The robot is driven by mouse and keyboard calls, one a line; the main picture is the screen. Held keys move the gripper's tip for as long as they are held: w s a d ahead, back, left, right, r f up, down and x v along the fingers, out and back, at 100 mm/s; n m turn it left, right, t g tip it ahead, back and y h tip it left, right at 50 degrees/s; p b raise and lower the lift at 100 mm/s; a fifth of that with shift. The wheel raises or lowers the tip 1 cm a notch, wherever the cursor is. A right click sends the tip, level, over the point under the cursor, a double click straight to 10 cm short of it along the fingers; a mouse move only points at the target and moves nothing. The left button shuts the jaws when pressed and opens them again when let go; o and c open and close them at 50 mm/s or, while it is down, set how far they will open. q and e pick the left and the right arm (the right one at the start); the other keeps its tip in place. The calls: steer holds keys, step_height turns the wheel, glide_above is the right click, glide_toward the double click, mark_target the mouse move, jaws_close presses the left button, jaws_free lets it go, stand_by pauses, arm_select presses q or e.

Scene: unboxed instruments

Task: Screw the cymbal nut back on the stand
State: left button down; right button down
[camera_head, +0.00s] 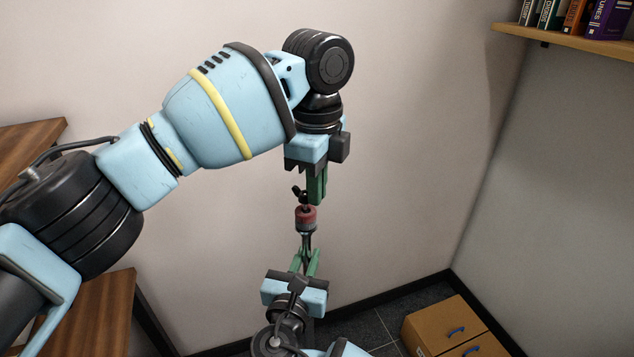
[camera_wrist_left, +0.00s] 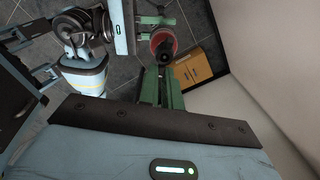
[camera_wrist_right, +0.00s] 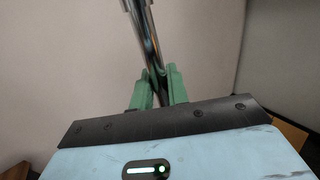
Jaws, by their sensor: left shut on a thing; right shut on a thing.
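The black cymbal nut (camera_head: 298,192) shows at the top of the stand, just above the red felt (camera_head: 306,213). In the left wrist view the dark nut (camera_wrist_left: 166,52) is in front of the red felt (camera_wrist_left: 163,38). My left gripper (camera_head: 315,200) comes down from above, its green fingers (camera_wrist_left: 162,72) shut on the nut; they partly hide it. The thread inside is hidden. The chrome stand rod (camera_head: 307,241) also crosses the right wrist view (camera_wrist_right: 147,38). My right gripper (camera_head: 304,260) is below the felt, its green fingers (camera_wrist_right: 158,78) shut on the rod.
Cardboard boxes (camera_head: 440,320) stand on the dark tiled floor at the lower right. A wooden shelf (camera_head: 570,40) with books is at the upper right. Wooden furniture (camera_head: 100,305) is at the left. The wall behind the stand is bare.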

mark_target(296, 229)
arm_select(q)
steer(key=shift+f, duration=0.6)
stand_by(0.4)
steer(key=m, duration=0.5)
steer(key=shift+s+a, duration=0.35)
steer(key=m, duration=0.3)
steer(key=a+m, duration=0.1)
steer(key=m, duration=0.2)
steer(key=shift+s+m, duration=0.2)
steer(key=shift+m, duration=0.1)
steer(key=m, duration=0.3)
steer(key=a+m, duration=0.1)
steer(key=m, duration=0.1)
steer(key=shift+w+a+m, duration=0.1)
steer(key=shift+w+m, duration=0.05)
steer(key=shift+m, duration=0.25)
steer(key=m, duration=0.5)
steer(key=shift+w+a, duration=0.3)
steer(key=shift+a, duration=0.1)
steer(key=c, duration=1.6)
jaws_free()
